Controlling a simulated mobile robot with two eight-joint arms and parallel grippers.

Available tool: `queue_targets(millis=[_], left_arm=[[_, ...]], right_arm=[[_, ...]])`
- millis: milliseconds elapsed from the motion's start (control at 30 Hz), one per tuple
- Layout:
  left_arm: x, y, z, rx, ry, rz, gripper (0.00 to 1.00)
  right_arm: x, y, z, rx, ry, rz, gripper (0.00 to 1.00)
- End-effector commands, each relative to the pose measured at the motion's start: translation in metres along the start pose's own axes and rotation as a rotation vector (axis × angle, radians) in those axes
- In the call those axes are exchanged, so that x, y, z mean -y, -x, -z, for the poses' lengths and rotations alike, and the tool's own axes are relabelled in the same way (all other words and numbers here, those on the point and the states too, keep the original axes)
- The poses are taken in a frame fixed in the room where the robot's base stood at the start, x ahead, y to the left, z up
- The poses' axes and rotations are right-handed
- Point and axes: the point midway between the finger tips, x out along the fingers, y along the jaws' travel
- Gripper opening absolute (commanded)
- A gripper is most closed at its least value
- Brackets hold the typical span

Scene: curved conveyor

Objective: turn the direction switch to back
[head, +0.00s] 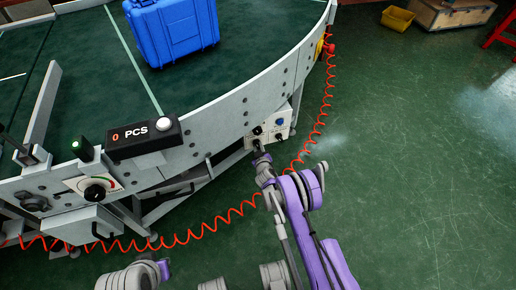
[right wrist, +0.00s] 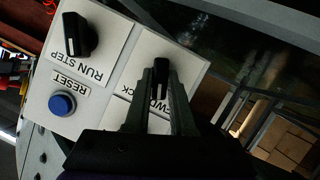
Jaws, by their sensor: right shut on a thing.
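The direction switch (right wrist: 161,72) is a black knob on a white plate in the right wrist view. Its label is partly covered by my fingers; only the letters "WD" and "CK" show. My right gripper (right wrist: 160,88) is shut on this knob, one finger on each side. I cannot tell which label the knob points to. In the head view, my right gripper (head: 260,156) is at the small control panel (head: 283,124) on the conveyor's outer side and hides part of it. I cannot make out my left gripper.
Beside the direction switch are the run/step knob (right wrist: 79,35) and the blue reset button (right wrist: 62,104). The curved conveyor (head: 90,45) carries a blue case (head: 172,30). A red coiled cable (head: 238,211) hangs along its side.

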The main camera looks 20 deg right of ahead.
Motion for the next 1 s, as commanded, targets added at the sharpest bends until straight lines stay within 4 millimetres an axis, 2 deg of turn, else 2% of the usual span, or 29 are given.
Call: queue_targets(millis=[300, 1000], left_arm=[[0.0, -0.008, -0.002, 0.001, 0.0, 0.0, 0.0], [0.0, 0.003, 0.001, 0.0, 0.0, 0.0, 0.0]], right_arm=[[-0.002, 0.0, 0.0, -0.001, -0.151, 0.061, 0.0], [-0.005, 0.0, 0.0, -0.001, -0.5, 0.205, 0.0]])
